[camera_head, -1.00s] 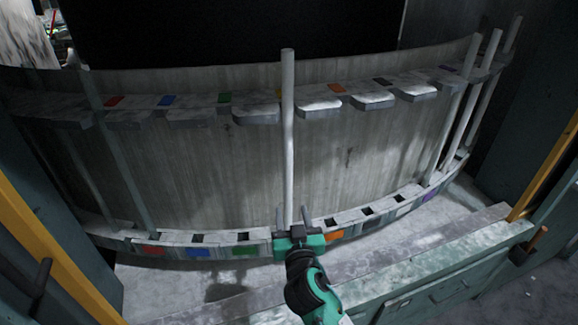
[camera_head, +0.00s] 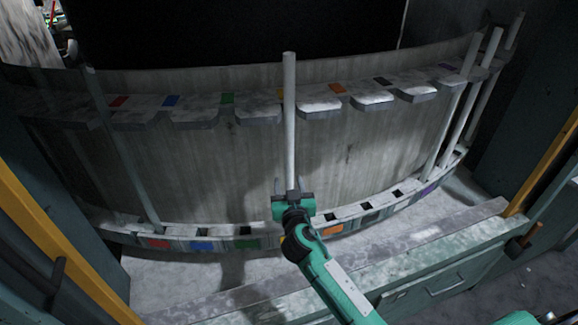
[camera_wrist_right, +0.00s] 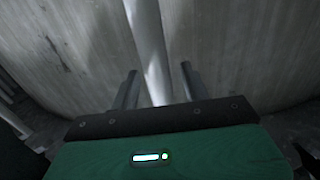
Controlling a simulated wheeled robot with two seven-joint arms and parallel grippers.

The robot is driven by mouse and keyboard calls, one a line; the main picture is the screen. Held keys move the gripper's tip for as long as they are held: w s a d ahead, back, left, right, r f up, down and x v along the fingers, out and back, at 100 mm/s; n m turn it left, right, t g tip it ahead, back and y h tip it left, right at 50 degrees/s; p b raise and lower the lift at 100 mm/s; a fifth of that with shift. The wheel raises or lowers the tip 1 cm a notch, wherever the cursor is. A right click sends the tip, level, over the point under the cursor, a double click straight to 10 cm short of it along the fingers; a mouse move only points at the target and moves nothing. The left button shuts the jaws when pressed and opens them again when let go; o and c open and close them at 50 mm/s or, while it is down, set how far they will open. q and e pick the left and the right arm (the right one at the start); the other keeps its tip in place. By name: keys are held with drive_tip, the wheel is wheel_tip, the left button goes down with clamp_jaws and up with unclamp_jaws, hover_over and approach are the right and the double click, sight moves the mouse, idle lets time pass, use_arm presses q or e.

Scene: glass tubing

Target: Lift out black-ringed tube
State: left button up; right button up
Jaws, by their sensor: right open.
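A pale upright tube (camera_head: 289,110) stands at the middle of the curved rack, by the yellow mark on the upper ledge. No black ring can be made out on it. My right gripper (camera_head: 287,184) is open at its lower part and hides its foot. In the right wrist view the tube (camera_wrist_right: 150,45) runs down between the two spread fingers (camera_wrist_right: 160,88); whether they touch it cannot be told. More pale tubes (camera_head: 456,112) stand at the rack's right end. A dark tube (camera_head: 125,150) leans at the left. My left gripper is not in view.
Yellow rails (camera_head: 60,260) flank both sides. A teal drawer bench (camera_head: 440,285) is at lower right.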

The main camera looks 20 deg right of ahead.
clamp_jaws()
drive_tip(key=shift+r, duration=0.1)
